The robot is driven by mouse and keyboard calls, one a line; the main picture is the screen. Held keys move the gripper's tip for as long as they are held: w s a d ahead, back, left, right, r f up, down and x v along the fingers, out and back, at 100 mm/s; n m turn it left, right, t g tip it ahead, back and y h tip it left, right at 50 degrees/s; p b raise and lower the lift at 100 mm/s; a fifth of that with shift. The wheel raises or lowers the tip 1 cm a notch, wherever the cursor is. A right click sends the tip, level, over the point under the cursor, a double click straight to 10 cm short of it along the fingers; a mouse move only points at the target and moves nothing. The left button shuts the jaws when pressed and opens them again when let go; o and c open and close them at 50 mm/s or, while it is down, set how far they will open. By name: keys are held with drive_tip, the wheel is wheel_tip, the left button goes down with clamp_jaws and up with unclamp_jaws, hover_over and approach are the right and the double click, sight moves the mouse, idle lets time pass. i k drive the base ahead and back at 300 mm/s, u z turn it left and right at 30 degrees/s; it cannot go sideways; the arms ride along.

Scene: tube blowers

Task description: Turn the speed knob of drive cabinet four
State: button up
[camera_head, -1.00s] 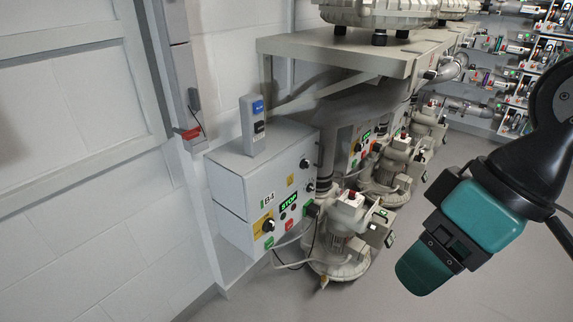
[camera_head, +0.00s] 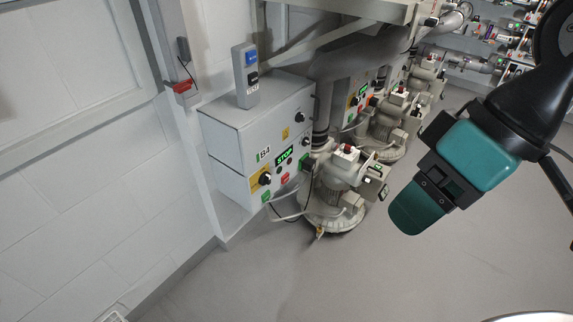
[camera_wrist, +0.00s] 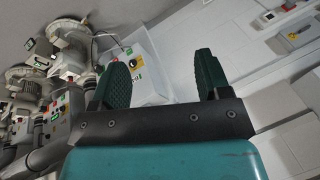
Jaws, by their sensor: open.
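A white drive cabinet (camera_head: 240,140) labelled B4 stands against the wall, left of centre in the head view. Its front has a black knob (camera_head: 265,180) on a yellow plate, a green STOP display (camera_head: 285,156), and red and green buttons. Two more black knobs (camera_head: 300,117) sit higher on the front. Which knob is the speed knob I cannot tell. My gripper (camera_head: 415,207) is open and empty, well to the right of the cabinet. In the wrist view its two green fingers (camera_wrist: 161,78) are spread, with a white cabinet (camera_wrist: 146,78) partly showing beyond and between them.
A blower (camera_head: 336,185) stands on the floor just right of the cabinet, with more cabinets and blowers behind. A grey switch box (camera_head: 246,75) stands on the cabinet top. A frame table (camera_head: 355,12) overhangs behind. The grey floor (camera_head: 330,275) in front is clear.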

sight(306, 141)
drive_tip(key=z, duration=0.05)
drive_tip(key=k, duration=0.55)
drive_tip(key=z, duration=0.75)
drive_tip(key=i, duration=1.35)
drive_tip(key=u, duration=0.8)
